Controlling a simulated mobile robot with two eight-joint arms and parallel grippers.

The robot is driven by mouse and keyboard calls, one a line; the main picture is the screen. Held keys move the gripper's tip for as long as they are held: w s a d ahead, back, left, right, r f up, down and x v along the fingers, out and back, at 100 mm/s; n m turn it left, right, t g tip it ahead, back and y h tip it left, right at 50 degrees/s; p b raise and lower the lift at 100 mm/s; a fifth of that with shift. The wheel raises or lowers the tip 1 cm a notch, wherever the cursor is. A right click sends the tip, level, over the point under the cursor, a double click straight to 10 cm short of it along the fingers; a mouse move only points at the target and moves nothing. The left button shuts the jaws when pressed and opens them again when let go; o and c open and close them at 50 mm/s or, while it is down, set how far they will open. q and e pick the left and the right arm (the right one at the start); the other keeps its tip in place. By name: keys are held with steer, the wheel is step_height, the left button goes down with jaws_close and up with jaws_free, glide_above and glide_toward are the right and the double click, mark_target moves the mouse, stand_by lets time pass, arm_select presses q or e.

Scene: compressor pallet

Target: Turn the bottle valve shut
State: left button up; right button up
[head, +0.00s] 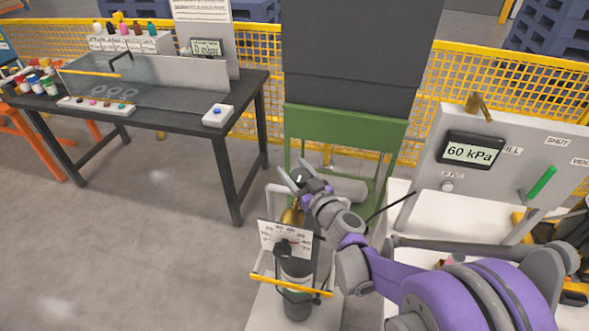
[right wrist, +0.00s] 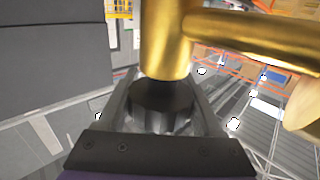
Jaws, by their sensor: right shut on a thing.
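The gas bottle (head: 297,305) stands upright on a white cart in the lower middle of the head view, with its brass valve (head: 290,217) at the top. In the right wrist view the brass valve body (right wrist: 167,40) fills the upper middle, with a black ribbed knob (right wrist: 163,104) at its end. My right gripper (head: 294,178) is at the top of the bottle. In the right wrist view its fingers lie on both sides of the knob, shut on it. In the head view the gripper hides the knob. My left gripper is not in view.
A dial plate (head: 270,236) with a black pointer knob stands in front of the bottle, above a yellow bar (head: 290,286). A grey panel (head: 500,195) reading 60 kPa, with a green lever (head: 541,183), is at the right. A dark workbench (head: 165,113) stands at the left.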

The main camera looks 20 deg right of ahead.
steer(key=o, duration=1.4)
steer(key=shift+c, duration=0.2)
steer(key=shift+s, duration=0.15)
steer(key=s, duration=0.7)
steer(key=shift+d, duration=0.45)
steer(key=shift+s, duration=0.1)
